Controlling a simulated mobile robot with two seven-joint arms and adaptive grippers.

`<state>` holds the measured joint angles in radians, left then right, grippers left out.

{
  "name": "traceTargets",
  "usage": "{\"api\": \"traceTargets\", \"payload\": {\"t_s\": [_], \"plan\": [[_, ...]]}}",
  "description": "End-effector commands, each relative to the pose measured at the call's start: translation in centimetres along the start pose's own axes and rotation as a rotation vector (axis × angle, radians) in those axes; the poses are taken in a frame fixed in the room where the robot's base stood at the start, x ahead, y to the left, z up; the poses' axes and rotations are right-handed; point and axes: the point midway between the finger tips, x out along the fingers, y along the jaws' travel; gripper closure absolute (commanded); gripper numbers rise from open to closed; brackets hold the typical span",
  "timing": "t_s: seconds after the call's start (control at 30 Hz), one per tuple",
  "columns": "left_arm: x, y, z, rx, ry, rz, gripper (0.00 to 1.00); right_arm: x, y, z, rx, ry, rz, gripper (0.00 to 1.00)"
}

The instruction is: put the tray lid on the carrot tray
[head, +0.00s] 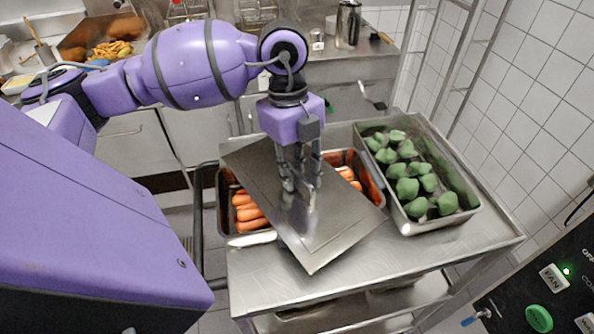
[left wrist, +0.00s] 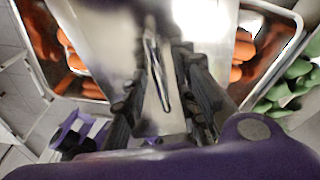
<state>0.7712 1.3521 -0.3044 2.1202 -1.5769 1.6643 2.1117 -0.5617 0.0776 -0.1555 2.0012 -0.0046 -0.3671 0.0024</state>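The tray lid (head: 341,222) is a flat metal sheet with a raised handle, lying diagonally over the middle of the carrot tray (head: 263,237). Its near corner sticks out past the tray's front rim. Orange carrots (head: 247,212) show on both sides of it. My left gripper (head: 300,188) points down at the lid's middle, its fingers on either side of the handle and seemingly shut on it. The left wrist view shows the handle (left wrist: 158,75) between the fingers (left wrist: 165,60). Whether the lid touches the tray is hard to tell. My right gripper is not in view.
A metal tray of green vegetables (head: 466,198) stands right of the carrot tray on the steel cart (head: 400,250). The cart's front top is clear. A counter with food and a metal jug (head: 348,24) is behind. A dark control panel (head: 545,290) is at lower right.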

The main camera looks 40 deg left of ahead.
Motion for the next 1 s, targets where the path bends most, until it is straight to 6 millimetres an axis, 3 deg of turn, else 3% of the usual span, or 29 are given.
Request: {"api": "traceTargets", "payload": {"t_s": [0.4,0.6,1.0], "plan": [[-8.2,-0.1,0.0,0.0,-0.003,-0.006,0.73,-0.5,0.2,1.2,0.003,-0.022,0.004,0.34],[-11.3,-0.1,0.0,0.0,-0.002,-0.004,0.73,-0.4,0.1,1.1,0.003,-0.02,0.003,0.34],[-12.4,0.0,-0.1,0.0,0.0,-0.002,0.73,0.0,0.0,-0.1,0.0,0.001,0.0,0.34]]}}
